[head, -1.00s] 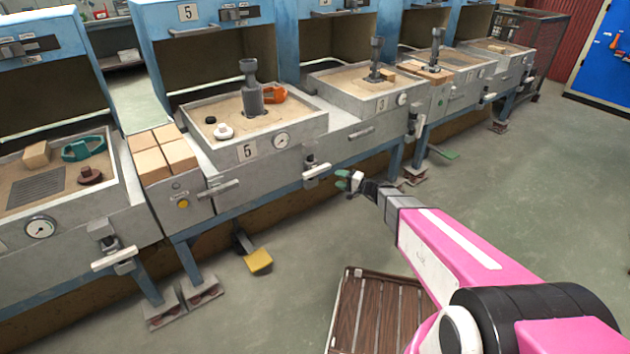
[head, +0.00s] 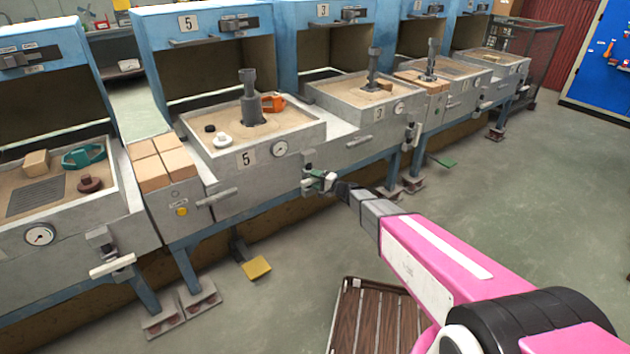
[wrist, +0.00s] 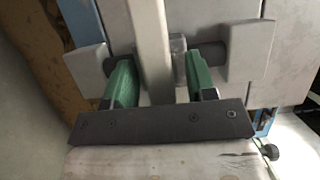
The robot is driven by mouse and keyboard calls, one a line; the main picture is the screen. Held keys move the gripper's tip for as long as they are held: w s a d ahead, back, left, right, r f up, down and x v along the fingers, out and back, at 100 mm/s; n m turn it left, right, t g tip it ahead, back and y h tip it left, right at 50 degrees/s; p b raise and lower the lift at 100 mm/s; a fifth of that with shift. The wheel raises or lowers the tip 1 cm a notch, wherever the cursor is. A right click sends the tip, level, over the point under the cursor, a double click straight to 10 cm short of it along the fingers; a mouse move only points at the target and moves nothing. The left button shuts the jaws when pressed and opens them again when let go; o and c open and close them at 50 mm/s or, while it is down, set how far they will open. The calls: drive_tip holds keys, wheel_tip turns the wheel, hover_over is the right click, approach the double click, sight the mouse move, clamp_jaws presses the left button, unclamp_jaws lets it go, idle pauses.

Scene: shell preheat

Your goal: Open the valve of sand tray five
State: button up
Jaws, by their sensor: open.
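Sand tray five (head: 222,166) is a grey, sand-filled box with a "5" plate and a round gauge on its front. Its valve (head: 307,172) sits low at the tray's right front and is partly hidden behind my gripper (head: 322,182). In the wrist view, the pale bar of the valve handle (wrist: 152,35) runs between the two green fingers of my gripper (wrist: 160,68). The fingers are open, one on each side of the bar. I see a gap at the left finger; contact on the right is unclear.
A similar valve with a white handle (head: 112,265) is on the left tray. A yellow pedal (head: 257,268) is below tray five, and a slatted wooden pallet (head: 375,325) lies on the floor. Open floor (head: 520,220) extends to the right.

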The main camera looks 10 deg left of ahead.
drive_tip(key=shift+a, duration=0.15)
drive_tip(key=shift+c, duration=0.3)
clamp_jaws()
drive_tip(key=shift+n, duration=0.4)
drive_tip(key=n+h, duration=0.2)
drive_tip(key=n, duration=0.1)
drive_tip(key=n+h, duration=0.1)
drive_tip(key=n, duration=0.2)
drive_tip(key=shift+n+t+h, duration=0.3)
drive_tip(key=shift+n+h, duration=0.1)
drive_tip(key=n+t+h, duration=0.1)
drive_tip(key=n, duration=0.2)
drive_tip(key=shift+h, duration=0.3)
drive_tip(key=shift+n+t+h, duration=0.7)
drive_tip(key=shift+n+h, duration=0.1)
drive_tip(key=shift+n, duration=0.6)
